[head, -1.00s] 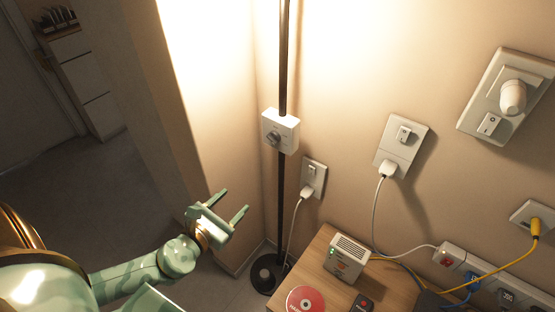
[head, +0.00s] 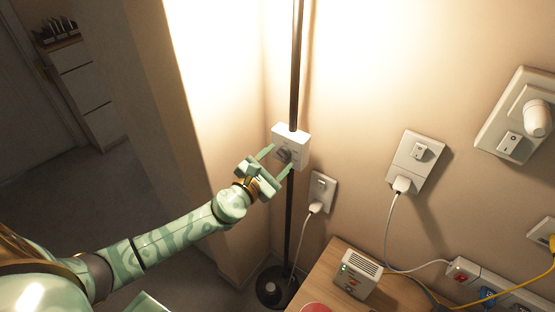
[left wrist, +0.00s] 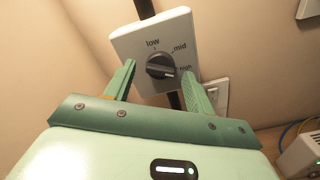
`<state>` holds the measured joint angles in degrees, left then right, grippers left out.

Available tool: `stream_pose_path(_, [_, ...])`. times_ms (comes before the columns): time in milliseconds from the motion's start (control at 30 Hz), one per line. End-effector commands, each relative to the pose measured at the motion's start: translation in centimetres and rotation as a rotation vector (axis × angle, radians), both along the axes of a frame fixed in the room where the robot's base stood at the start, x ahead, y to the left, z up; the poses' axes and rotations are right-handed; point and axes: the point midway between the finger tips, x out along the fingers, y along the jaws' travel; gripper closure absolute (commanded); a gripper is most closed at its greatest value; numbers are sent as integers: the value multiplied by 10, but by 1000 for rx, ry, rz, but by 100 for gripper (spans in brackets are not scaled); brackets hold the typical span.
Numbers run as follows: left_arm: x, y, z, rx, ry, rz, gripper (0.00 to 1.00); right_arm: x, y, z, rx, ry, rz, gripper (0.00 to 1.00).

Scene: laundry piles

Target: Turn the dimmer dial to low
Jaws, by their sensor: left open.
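The dimmer is a white box (head: 300,143) on a dark lamp pole, with a dark round dial (head: 284,154) on its front. In the left wrist view the dial (left wrist: 160,66) stands below the printed word "low", with "mid" at upper right and "high" at right. Its pale pointer mark appears to face right, towards "high". My left gripper (head: 282,157) is open, its two green fingers on either side of the dial. In the left wrist view the fingers (left wrist: 158,70) straddle the dial with gaps showing. My right gripper is not in view.
A wall outlet with a white plug (head: 318,196) is right of the pole. A wooden table (head: 330,270) holds a small white device (head: 358,274). More outlets and a power strip (head: 478,284) with cables are at the right. The pole's round base (head: 272,288) is on the floor.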

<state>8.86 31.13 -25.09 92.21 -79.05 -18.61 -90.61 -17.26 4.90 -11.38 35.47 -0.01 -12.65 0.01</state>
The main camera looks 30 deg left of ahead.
Motion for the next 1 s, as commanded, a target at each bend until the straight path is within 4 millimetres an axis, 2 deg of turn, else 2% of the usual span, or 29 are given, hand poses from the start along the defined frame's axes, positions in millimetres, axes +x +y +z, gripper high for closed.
stream_pose_path(100, [6,-1,0,0,0,0,45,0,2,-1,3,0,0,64])
stream_pose_path(333, [6,-1,0,-1,0,0,45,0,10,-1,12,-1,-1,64])
stream_pose_path(367, [6,-1,0,-1,0,0,48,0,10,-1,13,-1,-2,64])
stream_pose_path(500, [6,-1,0,-1,0,0,87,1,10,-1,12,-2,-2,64])
stream_pose_path(533, [6,-1,0,-1,0,0,90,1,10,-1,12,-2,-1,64])
stream_pose_path(767, [6,-1,0,-11,2,0,90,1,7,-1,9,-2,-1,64])
stream_pose_path(1000, [6,-1,-1,-95,15,0,90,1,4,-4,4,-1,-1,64])
